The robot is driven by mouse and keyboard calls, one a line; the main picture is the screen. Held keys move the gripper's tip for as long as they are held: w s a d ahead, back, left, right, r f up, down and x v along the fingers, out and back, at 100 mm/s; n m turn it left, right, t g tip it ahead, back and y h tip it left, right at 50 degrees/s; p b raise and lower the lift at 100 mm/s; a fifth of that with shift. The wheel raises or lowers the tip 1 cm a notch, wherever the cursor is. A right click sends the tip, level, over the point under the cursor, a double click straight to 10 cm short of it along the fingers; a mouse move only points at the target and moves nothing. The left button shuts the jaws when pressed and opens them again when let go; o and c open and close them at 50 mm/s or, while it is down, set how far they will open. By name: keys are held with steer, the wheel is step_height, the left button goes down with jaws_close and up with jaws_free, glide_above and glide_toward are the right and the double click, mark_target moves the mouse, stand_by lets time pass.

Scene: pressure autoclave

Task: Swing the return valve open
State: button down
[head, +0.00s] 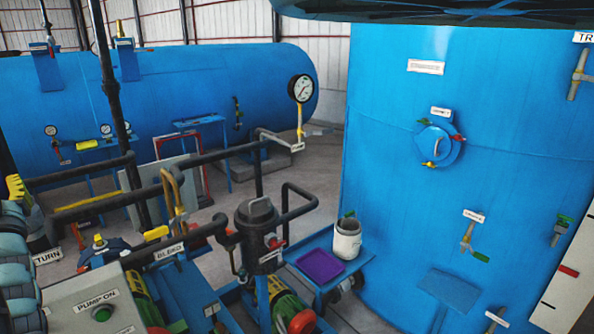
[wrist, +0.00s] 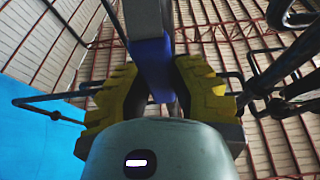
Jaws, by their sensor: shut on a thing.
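My gripper (wrist: 155,82) shows in the wrist view with its two yellow-padded fingers closed on either side of a blue handle grip (wrist: 152,70). A grey bar (wrist: 146,18) continues from the grip to the top of the picture. In the head view, my gripper (head: 15,187) is at the far left edge, with a yellow finger pad showing. A white label (head: 47,257) reading "TURN", its start hidden, sits just below it on the pipework. The valve body and the held handle are hidden or out of the picture in the head view.
Dark pipes (head: 80,174) run close beside my gripper. A grey "PUMP ON" box (head: 75,300) stands at lower left.

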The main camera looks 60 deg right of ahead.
steer(key=shift+a, duration=0.1)
stand_by(0.3)
steer(key=c, duration=0.8)
jaws_free()
steer(key=v, duration=1.2)
steer(key=shift+r, duration=0.1)
steer(key=shift+r, duration=0.1)
